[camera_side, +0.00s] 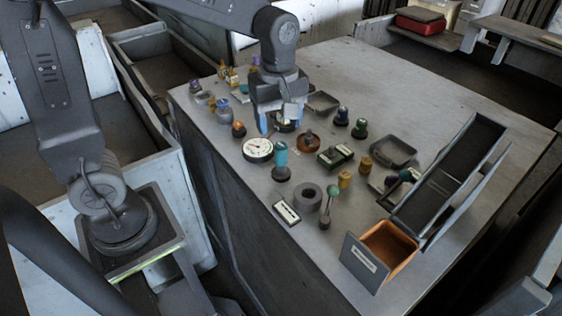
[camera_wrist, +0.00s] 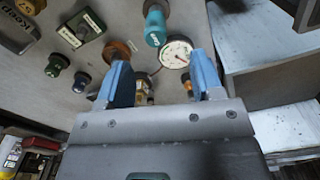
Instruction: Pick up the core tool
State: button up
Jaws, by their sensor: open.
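My gripper (camera_side: 277,118) is open above the crowded part of the grey table. In the wrist view its two blue fingers (camera_wrist: 158,62) stand apart, and a small brass-and-grey part (camera_wrist: 143,86) shows between them, partly hidden. I see no contact with it. A white-faced round gauge (camera_side: 258,150) and a brown round knob (camera_side: 307,142) sit close by.
A labelled dark block (camera_side: 335,157), a grey ring (camera_side: 307,196) and a green-balled stick (camera_side: 329,203) stand nearby. An orange-lined bin (camera_side: 388,247) and a long dark trough (camera_side: 450,180) occupy the right side. The table's far right (camera_side: 400,90) is clear.

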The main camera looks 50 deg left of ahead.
aim_at(281, 158)
notch_tip(281, 158, down, 6)
jog(key=shift+r, duration=0.2)
jog(key=f, duration=0.5)
jog(key=shift+w, duration=0.3)
jog(key=c, duration=1)
